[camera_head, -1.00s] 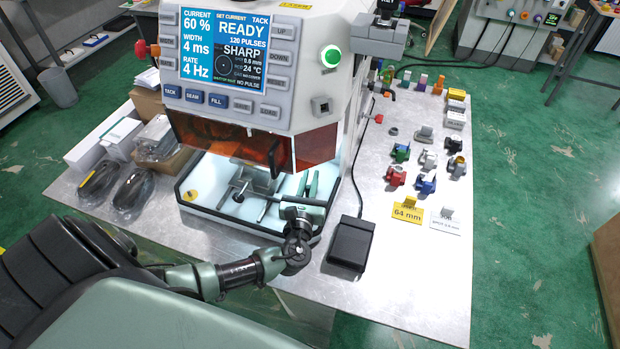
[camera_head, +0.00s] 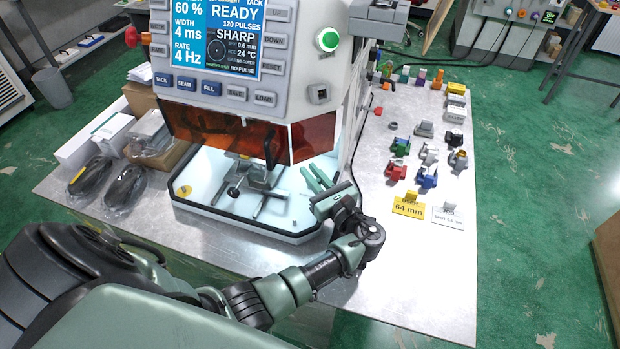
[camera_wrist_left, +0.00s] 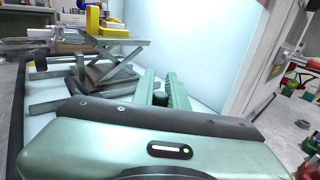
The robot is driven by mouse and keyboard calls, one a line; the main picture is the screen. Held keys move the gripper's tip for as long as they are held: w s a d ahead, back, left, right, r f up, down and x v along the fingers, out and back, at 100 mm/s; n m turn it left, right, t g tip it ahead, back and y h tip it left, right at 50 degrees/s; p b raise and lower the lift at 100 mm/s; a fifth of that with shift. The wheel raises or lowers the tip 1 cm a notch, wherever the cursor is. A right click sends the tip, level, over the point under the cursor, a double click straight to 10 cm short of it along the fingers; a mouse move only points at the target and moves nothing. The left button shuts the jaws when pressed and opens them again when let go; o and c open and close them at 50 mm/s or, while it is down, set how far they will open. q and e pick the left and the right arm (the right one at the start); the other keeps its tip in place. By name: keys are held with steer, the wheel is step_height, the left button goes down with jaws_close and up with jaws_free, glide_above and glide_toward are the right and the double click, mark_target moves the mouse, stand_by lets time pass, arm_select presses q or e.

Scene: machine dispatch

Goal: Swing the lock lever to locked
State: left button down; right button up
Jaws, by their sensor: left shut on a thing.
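The grey metal fixture (camera_head: 255,178) stands on the white floor of the machine's lit chamber. A bar with a black ball knob (camera_head: 233,191) sticks out at its front and looks like the lock lever; its locked side is not marked in view. My left gripper (camera_head: 314,174) is at the chamber's right front, to the right of the knob and apart from it. Its two green fingers point inward. In the left wrist view, the fingers (camera_wrist_left: 162,85) show with the fixture (camera_wrist_left: 95,75) to their left. The jaws are on something that I cannot make out. My right gripper is not in view.
The chamber's dark rim (camera_head: 240,224) runs below the fixture, and the amber shield (camera_head: 312,138) hangs above. To the right on the table are several coloured clamp parts (camera_head: 428,177) and a yellow 64 mm card (camera_head: 408,209). Wrapped black items (camera_head: 122,187) lie at the left.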

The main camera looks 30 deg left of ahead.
arm_select(q)
steer(key=n+g+b, duration=0.1)
steer(key=g, duration=0.1)
steer(key=n+g+y+b, duration=0.1)
steer(key=n+g+b, duration=0.2)
steer(key=g+b, duration=0.1)
steer(key=shift+w+d+f+n+g+y, duration=0.1)
steer(key=shift+w+d+n+g+y, duration=0.1)
steer(key=shift+w+n+g+y, duration=0.2)
steer(key=shift+r+n+g+b, duration=0.2)
steer(key=shift+n+g+b, duration=0.4)
steer(key=shift+g+b, duration=0.45)
steer(key=c, duration=1.4)
jaws_free()
